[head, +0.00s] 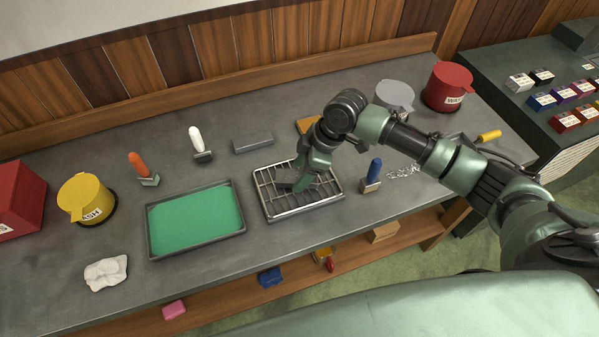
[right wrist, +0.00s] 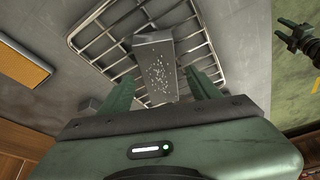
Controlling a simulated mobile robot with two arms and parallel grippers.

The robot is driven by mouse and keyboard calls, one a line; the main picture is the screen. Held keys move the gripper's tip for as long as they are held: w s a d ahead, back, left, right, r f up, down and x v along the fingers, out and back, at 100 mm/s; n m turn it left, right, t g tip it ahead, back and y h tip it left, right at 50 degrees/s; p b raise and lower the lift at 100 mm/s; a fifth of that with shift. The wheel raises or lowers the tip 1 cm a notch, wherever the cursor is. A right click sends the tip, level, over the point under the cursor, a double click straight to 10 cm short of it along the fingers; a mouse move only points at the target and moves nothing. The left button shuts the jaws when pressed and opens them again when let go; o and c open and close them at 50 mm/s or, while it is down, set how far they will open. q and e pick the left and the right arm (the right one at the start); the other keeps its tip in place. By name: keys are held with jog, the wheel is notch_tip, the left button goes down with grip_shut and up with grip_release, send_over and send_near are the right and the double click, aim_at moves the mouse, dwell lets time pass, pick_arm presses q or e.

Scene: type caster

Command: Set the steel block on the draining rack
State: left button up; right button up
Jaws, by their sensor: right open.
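The steel block (right wrist: 155,62), grey with pale speckles, lies on the wires in the right wrist view. In the right wrist view my right gripper (right wrist: 163,88) is open, one finger on each side of the block's near end, with gaps visible. Part of my left gripper (right wrist: 299,42) shows small at the upper right, its jaws unclear.
A green-lined tray (head: 195,220) stands left of the rack. A grey bar (head: 252,142) lies behind it. A blue-handled tool (head: 373,175) stands close on the right, and an orange-brown pad (head: 306,124) lies behind. A white cloth (head: 106,272) lies at front left.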

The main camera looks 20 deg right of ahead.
jog(key=b+v, duration=0.1)
jog(key=v, duration=1)
jog(key=shift+b, duration=0.35)
